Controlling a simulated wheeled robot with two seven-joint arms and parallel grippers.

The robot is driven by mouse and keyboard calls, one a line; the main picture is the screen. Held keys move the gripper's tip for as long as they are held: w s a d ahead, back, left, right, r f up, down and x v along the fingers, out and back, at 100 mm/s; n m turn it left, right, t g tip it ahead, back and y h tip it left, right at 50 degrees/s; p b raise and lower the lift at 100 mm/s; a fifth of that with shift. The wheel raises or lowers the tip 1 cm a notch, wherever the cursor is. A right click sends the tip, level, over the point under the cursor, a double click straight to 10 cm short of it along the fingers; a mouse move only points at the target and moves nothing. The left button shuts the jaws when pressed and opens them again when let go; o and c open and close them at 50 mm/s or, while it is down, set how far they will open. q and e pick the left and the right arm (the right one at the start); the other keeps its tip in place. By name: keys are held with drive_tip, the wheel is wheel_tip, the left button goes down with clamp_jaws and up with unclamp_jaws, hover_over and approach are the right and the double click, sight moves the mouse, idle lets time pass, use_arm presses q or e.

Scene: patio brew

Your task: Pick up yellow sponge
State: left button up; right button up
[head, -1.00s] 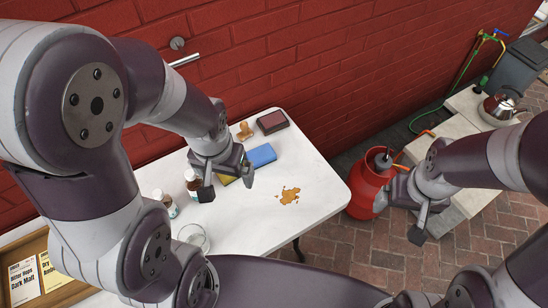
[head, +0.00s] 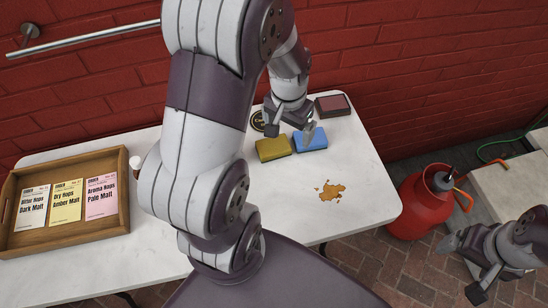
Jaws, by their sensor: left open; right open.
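The yellow sponge (head: 273,148) lies flat on the white table (head: 365,192), just left of a blue sponge (head: 309,139). My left gripper (head: 291,132) is open and empty, hanging over the back edges of the two sponges; I cannot tell its exact height above them. My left arm comes down across the middle of the table and hides part of it. My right gripper (head: 462,266) is open and empty, over the brick paving at the lower right, beyond the table's right end.
A brown spill (head: 331,191) lies right of the sponges. A dark red pad (head: 332,105) and a dark round item (head: 257,121) sit behind them. A wooden tray (head: 113,224) with malt cards is at left. A red gas cylinder (head: 419,206) stands beside the table.

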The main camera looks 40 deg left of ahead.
sight(279, 144)
use_arm(q)
drive_tip(key=w+a+f+m+b, duration=0.3)
drive_tip(key=w+a+f+m, duration=0.2)
drive_tip(key=a+m, duration=0.15)
drive_tip(key=shift+m+g, duration=0.4)
drive_tip(key=shift+m, duration=0.15)
drive_tip(key=f, duration=1.1)
drive_tip(key=shift+s+d, duration=0.15)
drive_tip(key=shift+d, duration=0.2)
drive_tip(key=shift+f, duration=0.4)
drive_tip(key=c, duration=1.1)
use_arm(e)
wheel_tip(279, 144, down, 5)
drive_tip(key=shift+r, duration=0.1)
